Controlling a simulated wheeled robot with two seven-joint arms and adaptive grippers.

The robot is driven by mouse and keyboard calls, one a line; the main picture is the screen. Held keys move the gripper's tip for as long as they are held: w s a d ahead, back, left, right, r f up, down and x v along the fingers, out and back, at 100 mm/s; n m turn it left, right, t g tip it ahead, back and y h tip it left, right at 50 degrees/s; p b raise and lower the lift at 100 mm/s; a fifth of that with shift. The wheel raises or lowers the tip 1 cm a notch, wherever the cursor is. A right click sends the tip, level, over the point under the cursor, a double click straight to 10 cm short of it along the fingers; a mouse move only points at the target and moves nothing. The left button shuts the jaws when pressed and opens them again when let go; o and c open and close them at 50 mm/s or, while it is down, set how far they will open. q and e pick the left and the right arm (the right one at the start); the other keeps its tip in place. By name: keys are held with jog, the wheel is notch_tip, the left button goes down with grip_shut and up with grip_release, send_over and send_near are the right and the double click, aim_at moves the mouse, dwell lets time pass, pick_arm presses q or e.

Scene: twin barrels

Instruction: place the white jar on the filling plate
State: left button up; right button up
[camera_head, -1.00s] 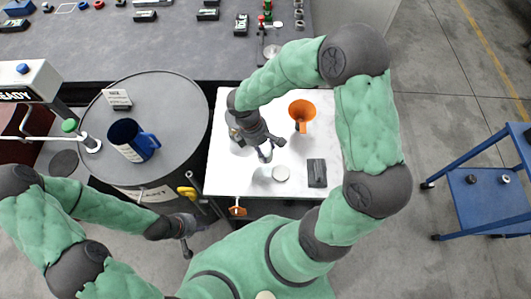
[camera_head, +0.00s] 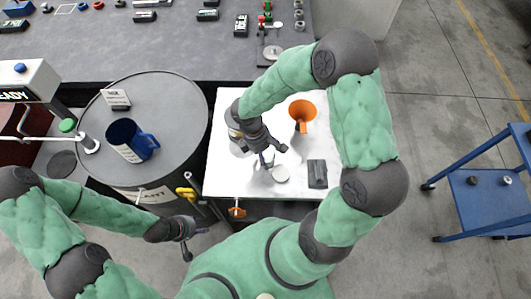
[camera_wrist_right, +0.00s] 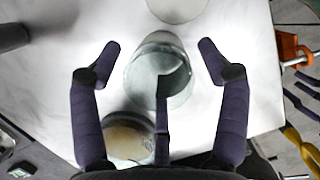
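A pale, translucent round jar (camera_wrist_right: 150,85) stands on the white tabletop in the right wrist view. I take it for the white jar. My right gripper (camera_wrist_right: 160,62) is open, its dark fingers spread on either side of the jar, with one finger overlapping it. In the head view the right gripper (camera_head: 266,164) hangs low over the white table and mostly hides the jar. A white round disc or lidded top (camera_head: 280,174) lies beside it. My left gripper (camera_head: 190,235) is off the table's left front corner; its finger opening is unclear. I cannot identify the filling plate with certainty.
An orange funnel (camera_head: 303,112) and a dark block (camera_head: 317,173) are on the white table. A container with yellowish contents (camera_wrist_right: 128,138) is close to the jar. A blue mug (camera_head: 130,140) stands on the grey barrel (camera_head: 185,115). A blue cart (camera_head: 480,195) is at right.

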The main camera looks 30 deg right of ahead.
jog(key=shift+r, duration=0.2)
jog(key=p+v, duration=0.2)
jog(key=v, duration=0.9)
jog(key=shift+p, duration=0.3)
jog(key=shift+o, duration=0.3)
jog(key=shift+a+r, duration=0.1)
jog(key=shift+r, duration=0.25)
jog(key=s+d+f+t+y+b, duration=0.1)
jog(key=s+d+f+t+y, duration=0.1)
jog(key=s+d+t+y, duration=0.35)
jog(key=shift+g, duration=0.35)
jog(key=x, duration=0.3)
jog(key=b+x, duration=0.1)
jog(key=x, duration=0.3)
jog(key=b+x, duration=0.1)
jog(key=x, duration=0.2)
jog(key=shift+w+d+f, duration=0.15)
jog(key=shift+d+f, duration=0.05)
jog(key=shift+f, duration=0.2)
